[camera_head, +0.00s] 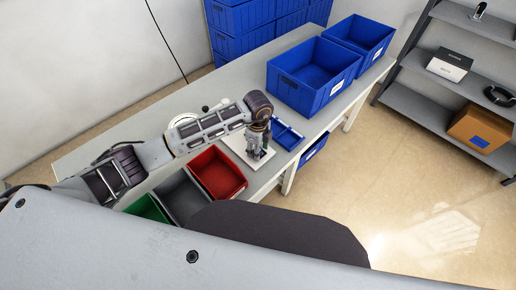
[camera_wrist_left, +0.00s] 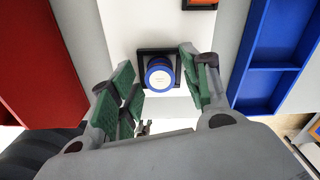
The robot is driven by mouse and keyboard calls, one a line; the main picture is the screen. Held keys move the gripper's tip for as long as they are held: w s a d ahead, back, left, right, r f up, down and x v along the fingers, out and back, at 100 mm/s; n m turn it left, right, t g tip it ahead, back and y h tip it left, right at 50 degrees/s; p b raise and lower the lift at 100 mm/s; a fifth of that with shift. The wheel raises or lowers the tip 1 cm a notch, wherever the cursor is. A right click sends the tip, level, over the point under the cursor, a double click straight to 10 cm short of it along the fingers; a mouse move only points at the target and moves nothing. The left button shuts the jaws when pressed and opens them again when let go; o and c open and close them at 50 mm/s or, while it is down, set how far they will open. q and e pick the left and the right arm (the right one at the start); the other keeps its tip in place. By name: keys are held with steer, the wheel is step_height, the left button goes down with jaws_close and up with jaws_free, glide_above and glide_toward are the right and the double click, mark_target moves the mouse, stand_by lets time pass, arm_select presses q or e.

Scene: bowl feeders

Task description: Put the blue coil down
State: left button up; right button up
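The blue coil (camera_wrist_left: 160,75) shows in the left wrist view as a round blue piece with a white centre. It is at a black square frame (camera_wrist_left: 146,53) on a white plate (camera_wrist_left: 121,22); whether it is fully seated cannot be told. My left gripper (camera_wrist_left: 157,87) has its green-padded fingers spread on both sides of the coil, with gaps visible. In the head view my left gripper (camera_head: 257,155) points down over the white plate (camera_head: 236,142), and the coil is hidden there. My right gripper is not in view.
A red bin (camera_head: 218,172), a grey bin (camera_head: 181,196) and a green bin (camera_head: 147,208) stand on the near side. A blue divided tray (camera_head: 287,136) lies right of the plate. Large blue crates (camera_head: 311,80) stand farther back on the table. An orange piece (camera_wrist_left: 202,2) shows at the wrist view's top edge.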

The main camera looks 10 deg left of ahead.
arm_select(q)
steer(key=shift+r, duration=0.1)
step_height(320, 180, up, 12)
stand_by(1.0)
stand_by(0.7)
